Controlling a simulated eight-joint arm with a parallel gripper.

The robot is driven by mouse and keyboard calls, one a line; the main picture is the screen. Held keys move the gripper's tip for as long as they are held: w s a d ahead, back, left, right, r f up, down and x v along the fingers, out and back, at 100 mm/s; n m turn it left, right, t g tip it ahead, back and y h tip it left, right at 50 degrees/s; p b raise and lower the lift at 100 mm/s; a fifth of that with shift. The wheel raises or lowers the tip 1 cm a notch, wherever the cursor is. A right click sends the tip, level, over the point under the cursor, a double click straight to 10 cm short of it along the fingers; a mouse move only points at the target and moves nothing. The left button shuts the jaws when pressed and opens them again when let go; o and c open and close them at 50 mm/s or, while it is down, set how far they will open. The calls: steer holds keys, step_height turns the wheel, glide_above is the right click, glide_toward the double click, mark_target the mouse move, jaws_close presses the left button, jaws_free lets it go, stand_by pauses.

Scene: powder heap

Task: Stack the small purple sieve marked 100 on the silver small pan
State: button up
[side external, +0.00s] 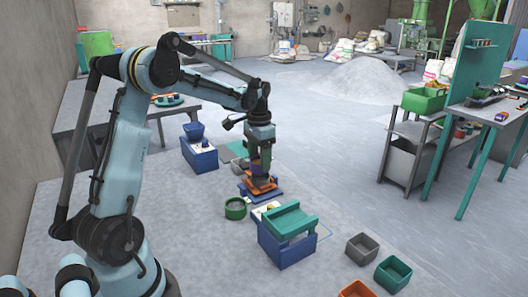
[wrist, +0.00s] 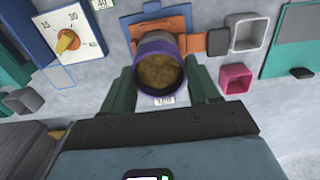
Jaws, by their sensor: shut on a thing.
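My gripper (side external: 260,160) points down over the orange-topped blue stand. It is shut on the small purple sieve (wrist: 143,46), with a dark green finger on each side of it in the wrist view. The sieve looks upright and has brown grainy material inside. A white label with a blurred number shows at its near side. The sieve also shows as a purple patch between the fingers in the side view (side external: 256,166). I cannot make out the silver small pan for sure; the gripper and sieve cover the middle of the stand.
The stand has an orange plate (wrist: 196,43) and a blue base (side external: 246,190). A dial box (wrist: 68,40) is at left in the wrist view; a grey open box (wrist: 248,33) and a pink one (wrist: 236,79) are at right. A green-topped blue unit (side external: 288,245) stands close in front.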

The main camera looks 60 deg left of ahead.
steer(key=shift+f, duration=0.8)
stand_by(1.0)
steer(key=o, duration=1.1)
steer(key=shift+r, duration=3.5)
